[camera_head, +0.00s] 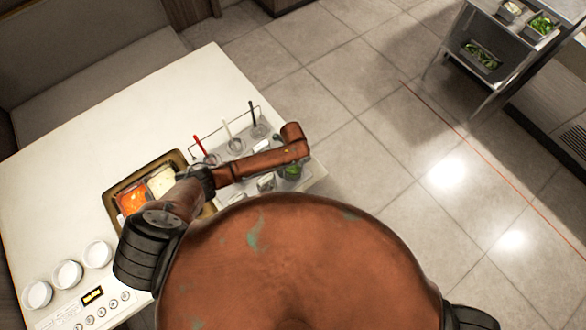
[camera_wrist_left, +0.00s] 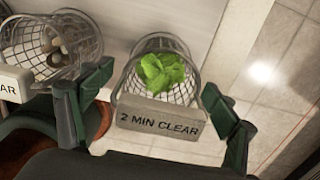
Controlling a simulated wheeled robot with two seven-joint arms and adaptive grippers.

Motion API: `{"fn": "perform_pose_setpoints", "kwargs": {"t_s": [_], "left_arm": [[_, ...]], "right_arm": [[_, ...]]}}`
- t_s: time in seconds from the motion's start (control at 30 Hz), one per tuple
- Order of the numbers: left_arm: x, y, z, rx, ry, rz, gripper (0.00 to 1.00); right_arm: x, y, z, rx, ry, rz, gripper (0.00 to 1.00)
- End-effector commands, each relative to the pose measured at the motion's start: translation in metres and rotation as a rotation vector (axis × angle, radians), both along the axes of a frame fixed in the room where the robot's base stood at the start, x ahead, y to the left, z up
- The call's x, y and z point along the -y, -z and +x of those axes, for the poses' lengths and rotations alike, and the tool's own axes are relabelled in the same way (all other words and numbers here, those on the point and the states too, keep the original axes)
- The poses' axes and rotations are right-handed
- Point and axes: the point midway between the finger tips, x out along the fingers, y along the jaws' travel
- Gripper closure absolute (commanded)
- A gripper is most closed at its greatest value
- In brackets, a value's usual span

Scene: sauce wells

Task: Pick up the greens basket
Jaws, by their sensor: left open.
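The greens basket (camera_wrist_left: 143,92) is a wire basket of bright green leaves, with a plate (camera_wrist_left: 158,117) reading "2 MIN CLEAR" on its near side. In the head view the green leaves (camera_head: 291,173) show just below the end of my left arm. My left gripper (camera_wrist_left: 160,88) is open, with one dark green finger on each side of the plate and basket front. Nothing is held; I cannot tell whether a finger touches the basket. In the head view the arm hides most of this gripper. My right gripper is out of view.
A second wire basket (camera_wrist_left: 50,65) with pale and brown pieces stands left of the greens basket. A tray (camera_head: 112,198) with orange and white foods and several white bowls (camera_head: 66,274) are on the white counter (camera_head: 75,165). A metal cart (camera_head: 500,55) stands far right.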

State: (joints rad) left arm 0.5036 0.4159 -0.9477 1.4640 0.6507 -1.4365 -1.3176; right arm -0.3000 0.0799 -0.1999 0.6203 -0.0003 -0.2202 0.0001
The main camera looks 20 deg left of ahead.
Motion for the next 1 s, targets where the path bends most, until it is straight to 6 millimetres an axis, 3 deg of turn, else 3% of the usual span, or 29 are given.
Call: {"fn": "perform_pose_setpoints", "kwargs": {"t_s": [0.17, 0.87, 1.0], "left_arm": [[0.0003, -0.0001, 0.0004, 0.0, 0.001, 0.0, 0.19], [0.0, -0.0003, 0.0003, 0.001, 0.001, 0.001, 0.67], [0.0001, -0.0007, 0.0007, 0.001, 0.001, 0.0, 0.69]], "right_arm": [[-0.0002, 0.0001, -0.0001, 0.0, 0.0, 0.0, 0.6], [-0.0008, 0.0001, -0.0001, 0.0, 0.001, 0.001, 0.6], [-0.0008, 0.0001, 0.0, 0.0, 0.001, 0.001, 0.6]]}}
